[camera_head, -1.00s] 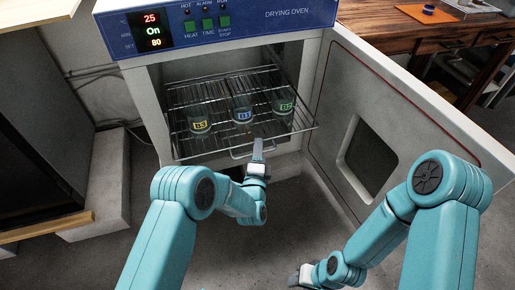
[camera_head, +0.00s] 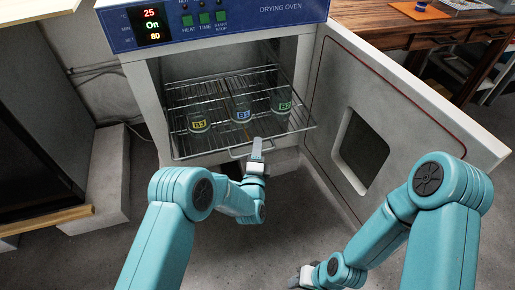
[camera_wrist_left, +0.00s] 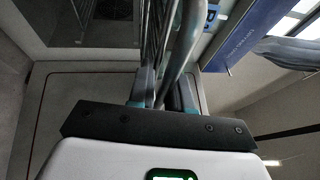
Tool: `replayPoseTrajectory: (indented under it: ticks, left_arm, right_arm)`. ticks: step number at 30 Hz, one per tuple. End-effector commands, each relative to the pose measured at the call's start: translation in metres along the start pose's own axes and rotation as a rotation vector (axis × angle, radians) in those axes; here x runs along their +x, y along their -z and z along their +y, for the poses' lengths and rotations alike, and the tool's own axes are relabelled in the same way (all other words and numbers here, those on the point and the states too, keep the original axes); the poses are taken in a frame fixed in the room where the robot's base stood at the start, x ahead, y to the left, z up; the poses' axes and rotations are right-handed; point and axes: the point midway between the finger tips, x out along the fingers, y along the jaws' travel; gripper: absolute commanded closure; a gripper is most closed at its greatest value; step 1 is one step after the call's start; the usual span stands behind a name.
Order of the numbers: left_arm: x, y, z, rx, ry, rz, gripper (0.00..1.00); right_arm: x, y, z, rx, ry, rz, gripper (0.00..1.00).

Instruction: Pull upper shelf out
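The upper shelf (camera_head: 215,140) is a wire rack that sticks out of the open drying oven (camera_head: 152,85). Three glass beakers stand on it: a yellow-labelled one (camera_head: 199,123), a blue-labelled one (camera_head: 241,113) and a green-labelled one (camera_head: 281,104). My left gripper (camera_head: 257,148) is at the middle of the shelf's front wire handle. In the left wrist view my left gripper (camera_wrist_left: 164,92) has the metal bar between its close-set fingers and looks shut on it. My right gripper (camera_head: 303,277) is low at the bottom, away from the shelf; its fingers are unclear.
The oven door (camera_head: 400,130) stands wide open on the right, with a dark window. A wooden table (camera_head: 420,45) is behind it. A dark cabinet (camera_head: 35,150) is on the left. The floor (camera_head: 290,220) in front of the oven is free.

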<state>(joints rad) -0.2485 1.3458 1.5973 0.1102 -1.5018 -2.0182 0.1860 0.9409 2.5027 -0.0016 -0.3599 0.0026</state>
Motion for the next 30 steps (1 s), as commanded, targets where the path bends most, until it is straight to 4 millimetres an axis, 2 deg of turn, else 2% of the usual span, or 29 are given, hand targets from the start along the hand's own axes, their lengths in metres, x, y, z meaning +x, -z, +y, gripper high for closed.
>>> replayPoseTrajectory:
  ticks: [1,2,14,17,20,23,30]
  left_arm:
    - [0.003,0.001,-0.009,0.001,0.024,0.0,0.75]
    - [0.003,0.001,-0.009,0.001,0.024,0.0,0.65]
    - [-0.002,0.001,-0.004,0.0,0.009,0.0,0.65]
    - [-0.008,0.002,-0.003,0.0,0.006,0.001,0.65]
    - [-0.023,0.002,-0.004,0.001,0.003,0.002,0.65]
    - [-0.047,0.002,-0.004,0.0,0.002,0.003,0.65]
    - [-0.114,0.002,-0.004,0.001,0.003,0.004,0.65]
  right_arm:
    - [-0.001,0.0,0.0,0.0,0.0,0.0,0.57]
    - [-0.001,0.0,0.0,0.0,0.0,0.0,0.57]
    - [0.0,0.0,0.0,0.0,0.0,0.0,0.57]
    - [-0.002,0.0,-0.001,-0.001,0.0,-0.001,0.57]
    - [-0.007,-0.001,-0.003,-0.003,0.0,-0.004,0.57]
    - [-0.013,-0.003,-0.006,-0.007,0.001,-0.007,0.57]
    - [-0.024,-0.006,-0.012,-0.016,0.002,-0.015,0.57]
